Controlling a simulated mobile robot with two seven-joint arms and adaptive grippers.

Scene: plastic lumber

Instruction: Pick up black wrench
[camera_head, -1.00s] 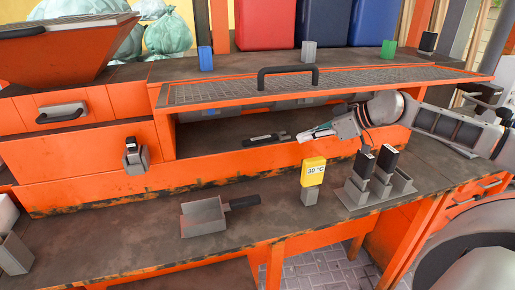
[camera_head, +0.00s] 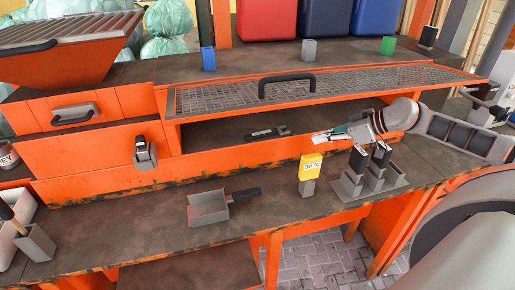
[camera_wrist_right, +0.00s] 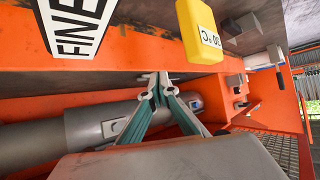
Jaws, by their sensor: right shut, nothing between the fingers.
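The black wrench (camera_head: 266,133) lies in the open orange compartment under the mesh shelf, in the head view. It has a dark handle and a grey head pointing right. My right gripper (camera_head: 318,137) reaches in from the right, a short way to the right of the wrench and apart from it. Its fingers are shut and empty. My left gripper is out of view.
A yellow thermometer block (camera_head: 310,168) and a grey holder with black-topped pieces (camera_head: 368,180) stand on the workbench below my right gripper. The mesh shelf (camera_head: 215,97), with a black handle (camera_head: 287,83), overhangs the compartment. A grey scoop (camera_head: 208,207) lies on the bench.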

